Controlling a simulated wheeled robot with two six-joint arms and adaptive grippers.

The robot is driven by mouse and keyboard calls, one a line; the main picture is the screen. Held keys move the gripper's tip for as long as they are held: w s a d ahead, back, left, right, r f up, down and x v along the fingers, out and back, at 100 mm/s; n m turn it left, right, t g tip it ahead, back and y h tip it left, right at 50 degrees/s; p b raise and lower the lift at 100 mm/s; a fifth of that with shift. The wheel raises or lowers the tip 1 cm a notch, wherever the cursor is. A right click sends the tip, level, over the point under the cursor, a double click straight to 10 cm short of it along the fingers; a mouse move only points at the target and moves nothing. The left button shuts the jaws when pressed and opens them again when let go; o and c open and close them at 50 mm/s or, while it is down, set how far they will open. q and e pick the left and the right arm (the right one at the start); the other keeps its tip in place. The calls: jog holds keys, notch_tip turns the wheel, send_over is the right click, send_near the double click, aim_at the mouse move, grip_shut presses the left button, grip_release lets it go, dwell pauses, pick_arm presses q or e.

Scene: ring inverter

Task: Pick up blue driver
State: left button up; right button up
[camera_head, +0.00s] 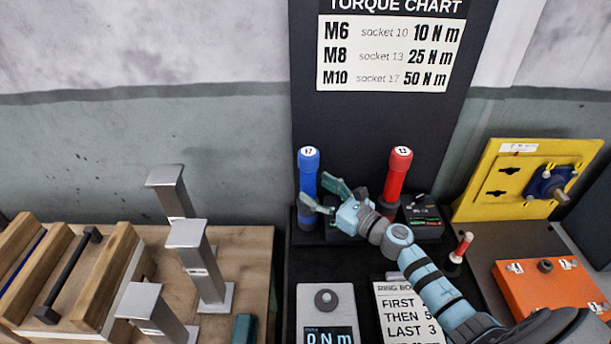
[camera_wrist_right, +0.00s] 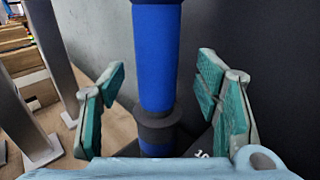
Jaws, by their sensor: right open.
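The blue driver (camera_head: 308,180) stands upright in its holder below the torque chart, with a cap marked 17 on top. My right gripper (camera_head: 322,195) is open at the driver's right side. In the right wrist view the blue shaft (camera_wrist_right: 156,60) stands between the two open teal fingers (camera_wrist_right: 160,105), with a gap on each side. The dark collar of the driver shows low between the fingers. Its lower end is partly hidden by my gripper body. My left gripper is not in view.
A red driver (camera_head: 397,174) marked 13 stands to the right, close to my right arm. Grey metal posts (camera_head: 205,265) and a wooden rack (camera_head: 90,260) are at left. A torque readout box (camera_head: 326,300), a yellow panel (camera_head: 505,165) and an orange box (camera_head: 545,295) stand around.

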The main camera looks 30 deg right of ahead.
aim_at(314, 187)
jog(key=x, duration=0.4)
jog(key=shift+s+a+r, duration=0.1)
jog(key=shift+a+r, duration=0.05)
jog(key=shift+r, duration=0.1)
grip_shut()
